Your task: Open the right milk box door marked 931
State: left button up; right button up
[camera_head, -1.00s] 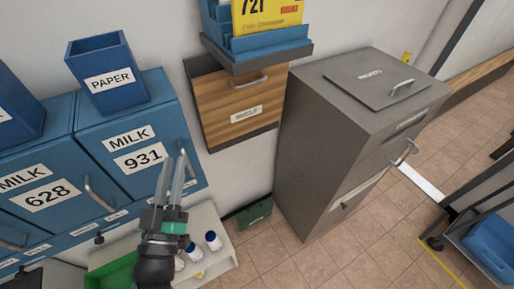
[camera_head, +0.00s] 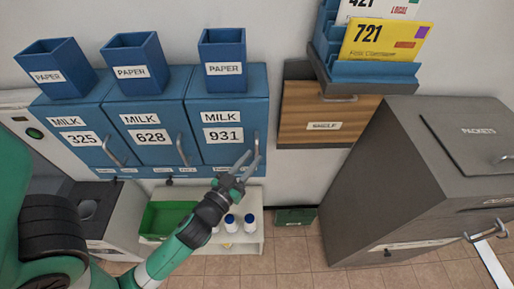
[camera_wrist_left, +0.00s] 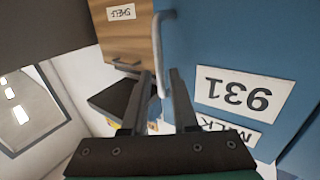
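The blue milk box door marked 931 (camera_head: 222,113) is the rightmost of three in the head view and looks shut. Its grey bar handle (camera_head: 256,146) is upright near the door's right edge. My left gripper (camera_head: 248,163) is open at the handle's lower part. In the left wrist view, the door (camera_wrist_left: 225,45) fills the right side with its label upside down. The handle (camera_wrist_left: 158,45) runs down toward the gap between the fingers of my left gripper (camera_wrist_left: 158,85). I cannot tell whether the fingers straddle or touch it. My right gripper is not in view.
Milk doors 628 (camera_head: 150,120) and 325 (camera_head: 78,125) are to the left, with paper holders on top. A wooden shelf door (camera_head: 325,118) and grey packets cabinet (camera_head: 400,170) stand right. Below are a green tray (camera_head: 165,222) and bottles (camera_head: 230,222).

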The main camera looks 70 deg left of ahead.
aim_at(256, 154)
pick_arm(q)
jog(key=x, duration=0.3)
jog(key=shift+w+a, duration=0.2)
grip_shut()
dwell(1.3)
